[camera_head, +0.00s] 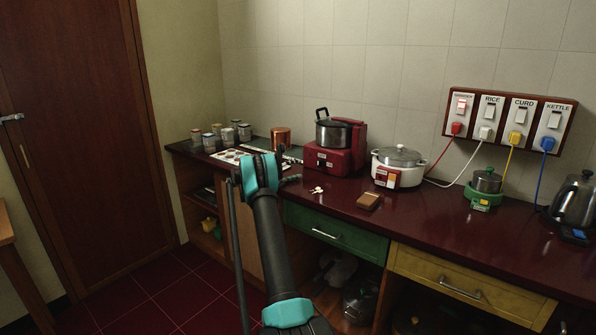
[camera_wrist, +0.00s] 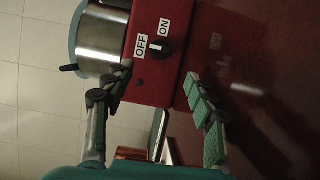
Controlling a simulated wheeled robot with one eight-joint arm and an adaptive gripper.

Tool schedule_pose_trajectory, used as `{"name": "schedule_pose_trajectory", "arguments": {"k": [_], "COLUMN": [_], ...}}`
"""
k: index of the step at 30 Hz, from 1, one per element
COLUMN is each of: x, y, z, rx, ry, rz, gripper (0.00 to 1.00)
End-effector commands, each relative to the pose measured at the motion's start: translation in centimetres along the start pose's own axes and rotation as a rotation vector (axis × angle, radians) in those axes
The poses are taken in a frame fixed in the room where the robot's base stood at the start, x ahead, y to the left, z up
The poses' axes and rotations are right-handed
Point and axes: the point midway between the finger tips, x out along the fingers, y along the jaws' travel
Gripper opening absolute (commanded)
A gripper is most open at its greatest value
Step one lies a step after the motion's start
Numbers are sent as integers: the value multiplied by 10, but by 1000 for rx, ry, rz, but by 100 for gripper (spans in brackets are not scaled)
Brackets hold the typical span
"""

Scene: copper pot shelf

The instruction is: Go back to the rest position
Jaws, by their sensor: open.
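My gripper (camera_wrist: 158,73) is open and empty in the wrist view, its two fingers spread in front of the red grinder base (camera_wrist: 150,75). In the head view my arm reaches up over the counter's left part, and the wrist largely hides the fingers. The red grinder (camera_head: 327,160) with its steel jar (camera_head: 332,133) stands right of the wrist.
The dark red counter (camera_head: 430,215) holds a white rice cooker (camera_head: 398,160), a small brown box (camera_head: 368,200), a green-based pot (camera_head: 486,182) and a kettle (camera_head: 574,198). Several tins (camera_head: 228,135) and a copper pot (camera_head: 281,138) stand at left. Floor (camera_head: 165,290) is clear at left.

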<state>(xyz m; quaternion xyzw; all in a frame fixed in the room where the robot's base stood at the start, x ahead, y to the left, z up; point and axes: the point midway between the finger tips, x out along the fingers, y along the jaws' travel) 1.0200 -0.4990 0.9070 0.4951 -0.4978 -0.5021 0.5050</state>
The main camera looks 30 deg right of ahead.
Motion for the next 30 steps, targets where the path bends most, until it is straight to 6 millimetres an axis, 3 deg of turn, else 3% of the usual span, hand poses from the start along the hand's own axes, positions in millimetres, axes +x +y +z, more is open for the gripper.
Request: {"name": "schedule_pose_trajectory", "arguments": {"k": [11,16,23,30], "x": [-1,-13,-56,-114], "y": [1,8,25,34], "z": [0,9,43,97], "rx": [1,16,63,113], "ry": [1,16,62,113], "rz": [-4,-60,-242,-456], "gripper": [56,56,56,56]}}
